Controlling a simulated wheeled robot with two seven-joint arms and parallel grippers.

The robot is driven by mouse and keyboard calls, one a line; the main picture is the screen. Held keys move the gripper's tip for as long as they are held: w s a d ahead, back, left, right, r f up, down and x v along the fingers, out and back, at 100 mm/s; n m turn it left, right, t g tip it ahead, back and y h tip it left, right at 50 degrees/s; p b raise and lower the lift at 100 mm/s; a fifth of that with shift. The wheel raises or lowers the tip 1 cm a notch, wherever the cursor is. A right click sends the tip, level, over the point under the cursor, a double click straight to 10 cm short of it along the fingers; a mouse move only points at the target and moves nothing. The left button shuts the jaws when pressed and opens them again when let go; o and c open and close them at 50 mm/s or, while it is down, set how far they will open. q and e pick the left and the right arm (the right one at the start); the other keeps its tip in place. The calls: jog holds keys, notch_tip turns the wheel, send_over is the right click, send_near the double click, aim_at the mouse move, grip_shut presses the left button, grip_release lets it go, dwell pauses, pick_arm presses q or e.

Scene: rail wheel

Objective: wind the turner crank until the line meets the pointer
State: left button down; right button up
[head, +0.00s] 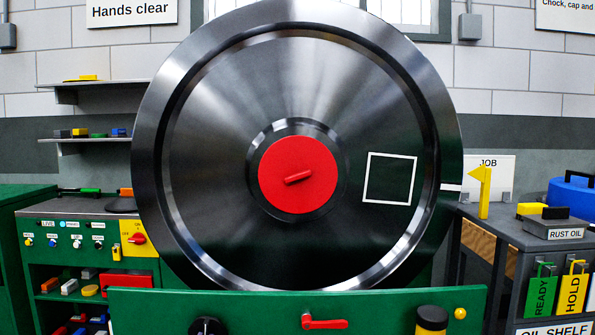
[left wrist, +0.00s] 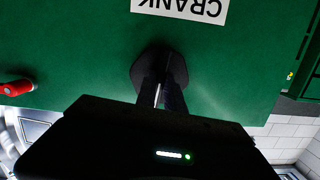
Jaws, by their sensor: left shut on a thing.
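The big steel wheel (head: 230,110) stands upright in the head view with a red hub cap (head: 297,175). A short white line (head: 451,187) is on its right rim. The yellow pointer (head: 484,192) stands just right of it, its tip slightly above the line, with a small gap between. The dark crank part (head: 208,327) shows at the bottom edge of the green turner panel (head: 260,305). In the left wrist view, my left gripper (left wrist: 161,95) is shut on the black crank knob (left wrist: 160,68), beside the upside-down CRANK label (left wrist: 180,8). My right gripper is not in view.
A red lever (head: 325,323) and a black-and-yellow knob (head: 432,320) are on the panel right of the crank. The lever also shows in the left wrist view (left wrist: 16,88). A bench with a RUST OIL block (head: 555,229) stands right; a green control cabinet (head: 60,262) stands left.

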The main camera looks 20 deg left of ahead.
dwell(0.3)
pick_arm(q)
jog(key=shift+m+y+p, duration=0.5)
jog(key=shift+m+p, duration=0.5)
jog(key=shift+m, duration=1)
jog(key=shift+d, duration=0.1)
jog(key=shift+m, duration=0.4)
jog(key=c, duration=1.3)
grip_release()
jog(key=shift+a+f+v, duration=0.1)
jog(key=shift+f+v, duration=0.05)
jog(key=shift+v, duration=1)
jog(key=shift+a+f+v, duration=0.1)
jog(key=shift+f+v, duration=0.05)
jog(key=shift+v, duration=1)
jog(key=shift+a+f+v, duration=0.1)
jog(key=shift+f+v, duration=0.05)
jog(key=shift+v, duration=1)
